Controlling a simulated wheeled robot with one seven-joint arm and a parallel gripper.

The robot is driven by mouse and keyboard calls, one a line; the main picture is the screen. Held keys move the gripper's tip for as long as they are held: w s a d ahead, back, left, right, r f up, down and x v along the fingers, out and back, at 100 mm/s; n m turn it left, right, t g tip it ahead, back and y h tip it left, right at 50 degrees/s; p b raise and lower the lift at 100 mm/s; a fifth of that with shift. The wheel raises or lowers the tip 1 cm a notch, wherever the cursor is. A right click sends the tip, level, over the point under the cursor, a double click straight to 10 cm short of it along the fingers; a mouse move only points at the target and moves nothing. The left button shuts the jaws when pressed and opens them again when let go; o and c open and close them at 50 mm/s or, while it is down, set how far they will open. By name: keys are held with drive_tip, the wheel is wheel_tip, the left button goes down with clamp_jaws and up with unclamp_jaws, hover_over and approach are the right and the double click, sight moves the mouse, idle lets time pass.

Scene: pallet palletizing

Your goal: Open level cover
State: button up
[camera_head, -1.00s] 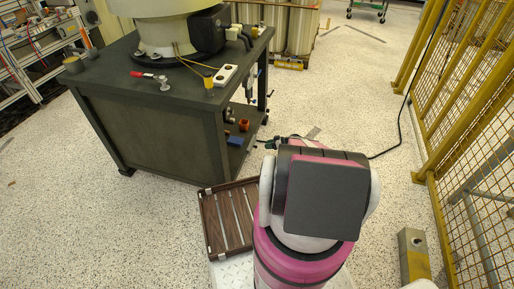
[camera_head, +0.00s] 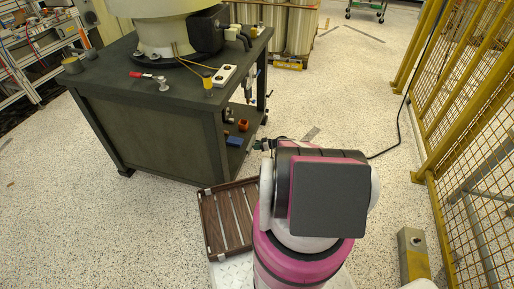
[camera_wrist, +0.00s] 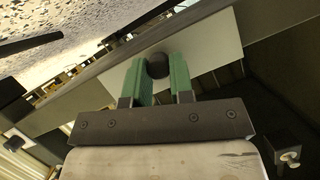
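A pale rectangular plate (camera_wrist: 215,48) with a round black knob (camera_wrist: 157,66) fills the upper middle of the wrist view. It may be the cover, but I cannot tell for sure. My gripper (camera_wrist: 160,68) has two green fingers with a gap between them, and the knob shows in that gap near the fingertips. I cannot tell whether the fingers touch it. In the head view my gripper (camera_head: 262,145) is small, beside the right side of the dark workbench (camera_head: 155,135), and partly hidden by my arm. The plate is not visible there.
A brown slatted crate (camera_head: 225,218) lies on the floor left of my arm. The bench's lower shelf holds a blue block (camera_head: 235,141) and an orange part (camera_head: 243,125). A yellow mesh fence (camera_head: 470,80) stands at right. Speckled floor is clear at left.

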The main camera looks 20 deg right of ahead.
sight(252, 142)
clamp_jaws()
drive_tip(key=shift+s+r, duration=0.1)
drive_tip(key=shift+r, duration=0.05)
drive_tip(key=r+g+h, duration=0.2)
drive_tip(key=h, duration=0.2)
drive_tip(key=r+g+h, duration=0.2)
drive_tip(key=g+h, duration=0.1)
drive_tip(key=h, duration=0.1)
drive_tip(key=w+a+r+m+g+h, duration=0.1)
drive_tip(key=r+g+h, duration=0.1)
drive_tip(key=h, duration=0.3)
drive_tip(key=shift+r+g, duration=0.35)
drive_tip(key=shift+g, duration=0.25)
drive_tip(key=a+g+h, duration=0.1)
drive_tip(key=h, duration=0.1)
drive_tip(key=w+a+r+g+h, duration=0.1)
drive_tip(key=g+h, duration=0.1)
drive_tip(key=shift+w+r, duration=0.1)
drive_tip(key=shift+h, duration=0.3)
